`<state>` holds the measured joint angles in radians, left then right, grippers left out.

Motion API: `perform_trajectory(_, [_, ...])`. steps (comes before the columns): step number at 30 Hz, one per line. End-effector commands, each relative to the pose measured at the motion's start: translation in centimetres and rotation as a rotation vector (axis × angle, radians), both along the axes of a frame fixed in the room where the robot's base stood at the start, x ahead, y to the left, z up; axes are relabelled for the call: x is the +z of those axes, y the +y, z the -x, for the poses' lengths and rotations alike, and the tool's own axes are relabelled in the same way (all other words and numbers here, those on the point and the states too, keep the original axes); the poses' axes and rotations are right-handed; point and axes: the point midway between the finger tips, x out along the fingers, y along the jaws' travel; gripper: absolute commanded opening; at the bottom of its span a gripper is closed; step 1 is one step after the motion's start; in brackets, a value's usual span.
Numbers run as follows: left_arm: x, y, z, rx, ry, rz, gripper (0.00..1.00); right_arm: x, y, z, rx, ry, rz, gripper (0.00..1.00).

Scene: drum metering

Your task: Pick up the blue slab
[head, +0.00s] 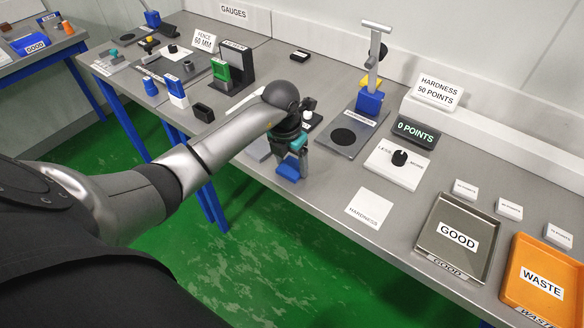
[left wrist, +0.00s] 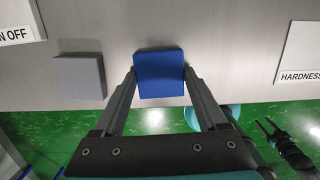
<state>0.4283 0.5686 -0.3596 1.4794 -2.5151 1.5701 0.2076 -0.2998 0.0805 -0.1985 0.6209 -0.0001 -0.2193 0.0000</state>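The blue slab (left wrist: 159,76) is a flat square block near the table's front edge. It shows between the fingers of my left gripper (left wrist: 159,72) in the left wrist view, with a fingertip close against each side, and the gripper looks shut on it. In the head view the blue slab (head: 288,168) shows at the tip of my left gripper (head: 292,166), partly covered by it. I cannot tell whether it is clear of the table. My right gripper (left wrist: 266,124) shows low at the right in the left wrist view, its fingers apart and empty.
A grey slab (left wrist: 80,77) lies just left of the blue one. A white HARDNESS card (head: 369,207) lies to the right. Beyond stand a hardness tester (head: 370,100), a dial box (head: 397,165), a GOOD tray (head: 428,222) and an orange WASTE tray (head: 520,262).

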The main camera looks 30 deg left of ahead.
Motion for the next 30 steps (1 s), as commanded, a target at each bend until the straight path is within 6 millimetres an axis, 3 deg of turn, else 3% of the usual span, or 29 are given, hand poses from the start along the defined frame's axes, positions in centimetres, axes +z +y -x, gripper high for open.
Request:
perform_trajectory(2, [0.0, 0.0, 0.0, 0.000, 0.000, -0.001, 0.62, 0.0, 0.0, 0.0, 0.000, 0.000, 0.000, 0.50])
perform_trajectory(14, [0.1, 0.0, 0.0, 0.000, -0.001, -0.001, 0.18, 0.0, 0.0, 0.0, 0.001, 0.000, 0.000, 0.50])
perform_trajectory(23, [0.4, 0.0, -0.1, 0.000, -0.002, -0.001, 0.18, 0.1, 0.0, 0.0, 0.001, 0.001, 0.000, 0.50])
perform_trajectory(30, [3.2, 0.1, -0.1, -0.001, -0.005, -0.003, 0.18, 0.5, 0.0, 0.0, 0.002, 0.001, -0.001, 0.50])
